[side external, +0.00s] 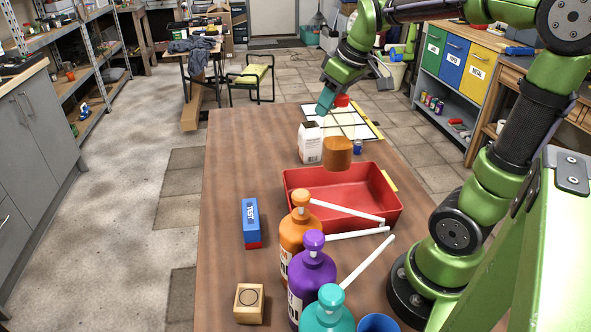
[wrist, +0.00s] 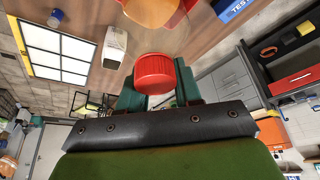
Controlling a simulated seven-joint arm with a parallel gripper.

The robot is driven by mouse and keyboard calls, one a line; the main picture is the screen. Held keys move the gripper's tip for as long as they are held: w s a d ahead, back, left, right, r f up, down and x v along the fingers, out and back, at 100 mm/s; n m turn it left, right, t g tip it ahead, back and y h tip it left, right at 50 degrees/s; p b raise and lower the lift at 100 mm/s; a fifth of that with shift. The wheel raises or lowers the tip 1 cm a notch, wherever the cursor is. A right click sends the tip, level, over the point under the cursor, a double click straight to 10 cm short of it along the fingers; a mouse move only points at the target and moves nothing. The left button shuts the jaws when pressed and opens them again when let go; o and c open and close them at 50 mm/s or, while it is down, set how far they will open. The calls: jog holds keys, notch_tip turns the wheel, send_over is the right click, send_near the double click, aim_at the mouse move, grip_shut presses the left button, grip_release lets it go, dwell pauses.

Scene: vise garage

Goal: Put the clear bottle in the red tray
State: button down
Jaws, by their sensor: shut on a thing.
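The clear bottle has a red cap (wrist: 155,74), a see-through body and an orange-brown lower part (side external: 337,153). It hangs upright or nearly so from my gripper (side external: 335,101), which is shut on it at the cap end. In the wrist view the cap sits between the fingers, and the orange part shows at the top edge. The red tray (side external: 345,197) stands on the table, empty as far as I see. In the side view the bottle's base overlaps the tray's far rim; its exact height above it is hard to tell.
A white carton (side external: 309,144) and a small blue can (side external: 357,146) stand behind the tray, near a white panel (side external: 366,129). A blue box (side external: 250,220) is left.

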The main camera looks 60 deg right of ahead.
aim_at(332, 153)
jog(key=f, duration=0.2)
jog(key=s+f, duration=0.1)
jog(key=f, duration=0.4)
jog(key=shift+s+a+f, duration=0.25)
jog(key=shift+s+f, duration=0.1)
jog(key=shift+s, duration=0.05)
jog(key=shift+f, duration=2.4)
jog(key=c, duration=0.8)
grip_release()
